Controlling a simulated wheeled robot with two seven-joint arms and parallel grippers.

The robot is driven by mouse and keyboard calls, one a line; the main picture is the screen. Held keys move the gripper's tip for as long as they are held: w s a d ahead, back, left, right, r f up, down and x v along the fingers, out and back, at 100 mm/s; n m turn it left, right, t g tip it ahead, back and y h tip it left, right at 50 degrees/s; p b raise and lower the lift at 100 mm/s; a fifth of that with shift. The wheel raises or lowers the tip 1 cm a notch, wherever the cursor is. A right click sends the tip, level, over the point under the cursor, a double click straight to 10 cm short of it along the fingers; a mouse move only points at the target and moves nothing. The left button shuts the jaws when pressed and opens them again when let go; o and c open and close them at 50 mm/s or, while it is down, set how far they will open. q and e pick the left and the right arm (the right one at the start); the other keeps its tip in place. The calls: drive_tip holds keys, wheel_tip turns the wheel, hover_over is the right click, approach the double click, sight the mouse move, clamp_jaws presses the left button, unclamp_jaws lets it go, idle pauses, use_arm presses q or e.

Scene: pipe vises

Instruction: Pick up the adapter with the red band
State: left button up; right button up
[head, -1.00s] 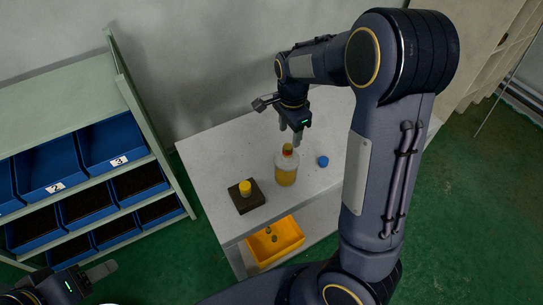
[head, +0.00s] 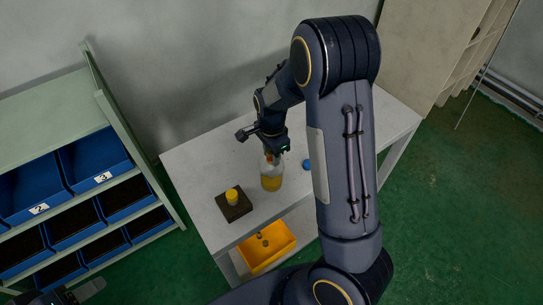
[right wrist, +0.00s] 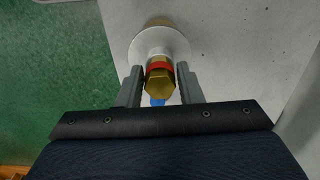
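The adapter is a brass hex piece with a red band (right wrist: 160,72), seen in the right wrist view above a white round shape. In the head view it is largely hidden by my right gripper (head: 271,155), above a clear bottle with yellow contents (head: 271,181). In the right wrist view my right gripper (right wrist: 160,80) is open, with one finger on each side of the adapter and narrow gaps showing. I cannot tell whether either finger touches it. My left gripper (head: 88,290) is partly in view at the bottom left, away from the table; its opening is unclear.
A blue cap (head: 307,164) lies right of the bottle on the grey table (head: 205,165). A dark block (head: 234,211) with a yellow piece (head: 232,196) stands at the front left. A yellow bin (head: 281,239) sits below. A rack with blue bins (head: 83,164) stands left.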

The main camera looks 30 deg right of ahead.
drive_tip(key=c, duration=0.6)
drive_tip(key=shift+r, duration=0.1)
drive_tip(key=shift+c, duration=0.2)
